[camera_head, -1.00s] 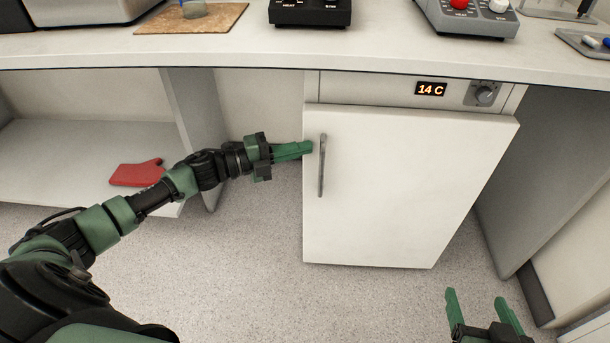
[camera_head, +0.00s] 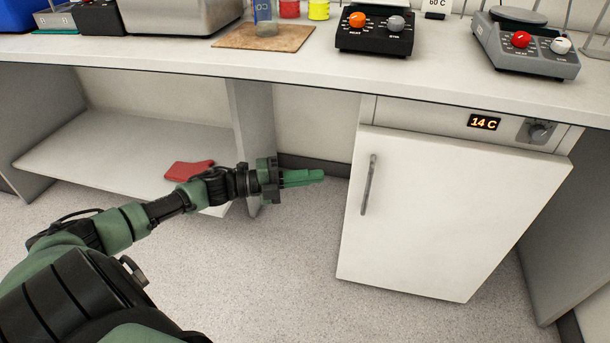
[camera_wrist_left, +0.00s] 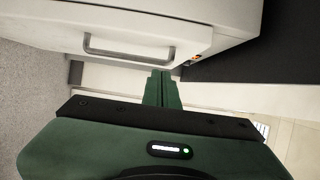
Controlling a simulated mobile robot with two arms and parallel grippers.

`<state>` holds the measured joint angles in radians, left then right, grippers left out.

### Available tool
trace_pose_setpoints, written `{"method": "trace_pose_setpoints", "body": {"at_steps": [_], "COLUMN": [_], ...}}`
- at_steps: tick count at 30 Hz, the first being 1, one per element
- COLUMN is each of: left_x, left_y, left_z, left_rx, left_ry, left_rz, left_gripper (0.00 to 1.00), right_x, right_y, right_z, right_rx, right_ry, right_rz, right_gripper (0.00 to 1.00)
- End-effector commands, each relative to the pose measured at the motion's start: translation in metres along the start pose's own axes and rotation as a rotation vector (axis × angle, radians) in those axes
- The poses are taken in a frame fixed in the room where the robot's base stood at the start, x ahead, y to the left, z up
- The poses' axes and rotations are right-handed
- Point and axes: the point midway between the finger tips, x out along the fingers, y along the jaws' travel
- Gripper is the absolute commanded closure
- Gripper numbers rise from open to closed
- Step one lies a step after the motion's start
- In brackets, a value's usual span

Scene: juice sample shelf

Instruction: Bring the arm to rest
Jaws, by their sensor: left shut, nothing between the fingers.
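My left gripper (camera_head: 318,175) is shut and empty. It is stretched out in front of the bench, to the left of the white fridge door (camera_head: 450,215), with a gap between its fingertips and the door. The door looks closed, and its grey handle (camera_head: 368,185) is free. In the left wrist view the gripper's green fingers (camera_wrist_left: 161,78) lie together, with the fridge handle (camera_wrist_left: 130,52) beyond them. My right gripper is not in view.
The fridge display (camera_head: 484,122) reads 14 C, beside a knob (camera_head: 536,131). A red mitt-like item (camera_head: 188,170) lies on the low shelf (camera_head: 95,150) behind my left arm. A black device (camera_head: 374,34) and a grey device (camera_head: 526,45) stand on the bench. The floor (camera_head: 275,270) is clear.

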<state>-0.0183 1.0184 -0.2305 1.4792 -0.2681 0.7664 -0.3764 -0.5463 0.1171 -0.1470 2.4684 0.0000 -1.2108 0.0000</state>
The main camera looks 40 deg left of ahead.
Motion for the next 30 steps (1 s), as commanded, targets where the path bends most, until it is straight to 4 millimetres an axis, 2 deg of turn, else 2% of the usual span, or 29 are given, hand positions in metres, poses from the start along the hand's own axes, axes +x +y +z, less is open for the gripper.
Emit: {"method": "trace_pose_setpoints", "body": {"at_steps": [3, 10, 14, 16, 21, 23, 26, 30], "left_x": [-0.011, -0.015, -0.007, 0.004, 0.035, 0.042, 0.046, 0.039], "left_y": [0.000, 0.000, 0.006, 0.015, 0.044, 0.055, 0.072, 0.094], "left_z": [0.001, 0.002, -0.003, -0.011, -0.041, -0.053, -0.076, -0.115], "left_rx": [-0.001, 0.000, -0.036, -0.097, -0.364, -0.477, -0.671, -0.952], "left_ry": [0.000, 0.002, -0.026, -0.074, -0.283, -0.370, -0.511, -0.706], "left_rz": [0.001, -0.001, -0.007, -0.018, -0.040, -0.038, -0.025, 0.017], "left_gripper": [1.00, 1.00, 1.00, 1.00, 1.00, 1.00, 1.00, 1.00], "right_x": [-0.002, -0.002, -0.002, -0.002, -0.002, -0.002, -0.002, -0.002], "right_y": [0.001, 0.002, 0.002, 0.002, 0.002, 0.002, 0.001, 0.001], "right_z": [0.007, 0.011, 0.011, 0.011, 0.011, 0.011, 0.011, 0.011], "right_rx": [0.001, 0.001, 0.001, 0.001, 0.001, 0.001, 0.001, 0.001], "right_ry": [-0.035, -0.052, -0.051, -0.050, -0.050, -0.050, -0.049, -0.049], "right_rz": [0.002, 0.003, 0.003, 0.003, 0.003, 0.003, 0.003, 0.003], "right_gripper": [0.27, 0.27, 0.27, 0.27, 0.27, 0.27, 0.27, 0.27]}}
